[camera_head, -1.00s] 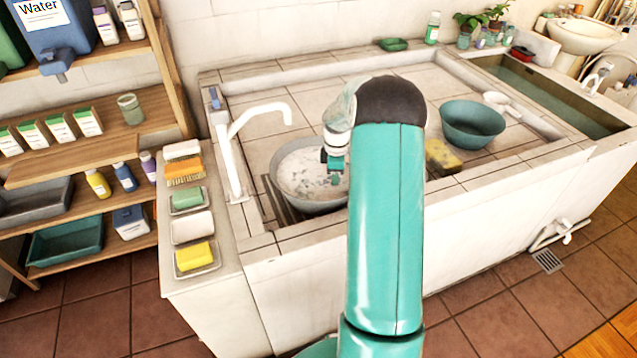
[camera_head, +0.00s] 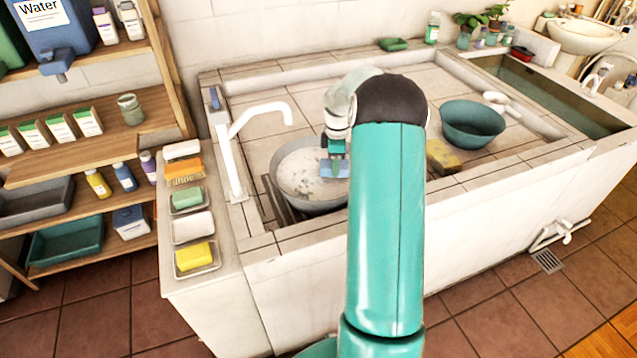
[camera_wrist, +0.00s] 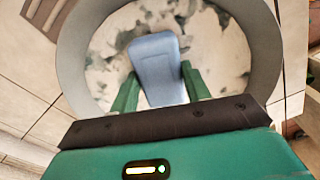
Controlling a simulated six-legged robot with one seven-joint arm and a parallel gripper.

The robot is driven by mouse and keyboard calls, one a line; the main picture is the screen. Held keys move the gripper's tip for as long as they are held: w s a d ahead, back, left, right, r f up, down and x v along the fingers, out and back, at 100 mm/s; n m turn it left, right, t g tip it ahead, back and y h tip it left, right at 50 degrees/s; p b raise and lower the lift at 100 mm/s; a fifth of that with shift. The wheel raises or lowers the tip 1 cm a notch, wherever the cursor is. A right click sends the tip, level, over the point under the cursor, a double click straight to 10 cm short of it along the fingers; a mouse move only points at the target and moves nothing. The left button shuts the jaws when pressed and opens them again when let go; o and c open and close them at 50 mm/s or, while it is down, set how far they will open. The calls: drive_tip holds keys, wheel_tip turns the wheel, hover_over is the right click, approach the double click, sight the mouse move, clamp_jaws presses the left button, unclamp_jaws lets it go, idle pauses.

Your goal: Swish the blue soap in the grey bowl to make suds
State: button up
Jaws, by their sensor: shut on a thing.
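The grey bowl (camera_head: 285,197) stands in the washbasin below the white tap, and its rim also shows in the wrist view (camera_wrist: 264,50). Whitish foam with grey patches covers what is visible of its inside. My gripper (camera_head: 335,160) is over the bowl's right part. In the wrist view, my gripper (camera_wrist: 158,85) is shut on the blue soap (camera_wrist: 157,62), with a green finger on each side. The soap (camera_head: 334,169) shows in the head view at the bowl's right side. I cannot tell whether its lower end touches the foam.
The white tap (camera_head: 240,150) rises left of the bowl. A teal bowl (camera_head: 472,122) and a yellow sponge (camera_head: 442,157) are to the right. Several soaps, one yellow (camera_head: 195,256), line the left ledge. Shelves (camera_head: 75,165) stand at far left. The basin's tiled floor behind the bowl is clear.

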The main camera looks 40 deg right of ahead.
drive_tip(key=shift+r, duration=4.05)
